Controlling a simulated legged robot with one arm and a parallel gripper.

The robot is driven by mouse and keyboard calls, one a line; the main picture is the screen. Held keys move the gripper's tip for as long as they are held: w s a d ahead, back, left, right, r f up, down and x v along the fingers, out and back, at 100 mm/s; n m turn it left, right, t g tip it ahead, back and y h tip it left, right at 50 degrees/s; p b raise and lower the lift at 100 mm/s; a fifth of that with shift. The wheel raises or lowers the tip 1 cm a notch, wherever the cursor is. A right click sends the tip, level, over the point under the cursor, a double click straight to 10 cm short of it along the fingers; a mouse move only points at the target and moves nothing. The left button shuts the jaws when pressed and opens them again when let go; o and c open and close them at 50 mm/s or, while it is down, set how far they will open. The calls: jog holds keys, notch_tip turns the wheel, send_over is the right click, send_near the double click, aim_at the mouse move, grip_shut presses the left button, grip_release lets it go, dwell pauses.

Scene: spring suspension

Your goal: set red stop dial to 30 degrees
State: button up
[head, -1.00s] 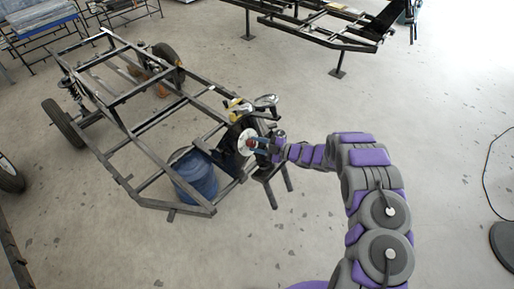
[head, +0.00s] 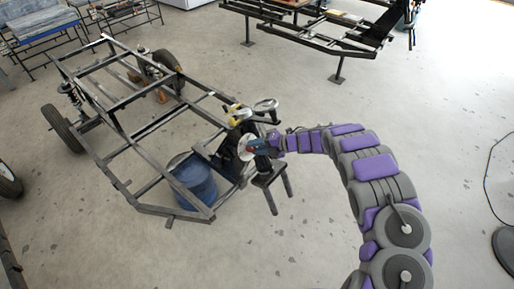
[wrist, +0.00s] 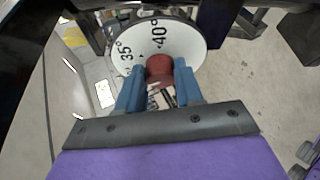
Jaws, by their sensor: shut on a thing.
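The red stop dial (wrist: 160,68) is a red knob at the middle of a white round scale plate (wrist: 188,45) in the wrist view. The plate reads 35° at its left and 40° near its top. A small pointer mark lies between these numbers, but its exact reading is hard to tell. My gripper (wrist: 159,75) has its two blue fingers closed on the sides of the knob. In the head view my gripper (head: 258,147) meets the white plate (head: 245,145) at the front corner of the frame. The fingers hide part of the plate's lower half.
A dark metal chassis frame (head: 133,195) with wheels stands at the left. A blue barrel (head: 195,180) stands under its front corner. Yellow and silver parts (head: 262,108) sit just above the dial. The floor right of my arm is mostly clear.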

jog(key=shift+s+f+n, duration=0.1)
jog(key=shift+s+n, duration=0.05)
jog(key=shift+n, duration=0.55)
jog(key=shift+h, duration=0.3)
jog(key=o, duration=1)
jog(key=shift+o, duration=0.2)
jog(key=p+v, duration=0.3)
jog(key=v, duration=1.4)
jog(key=shift+w+d, duration=0.25)
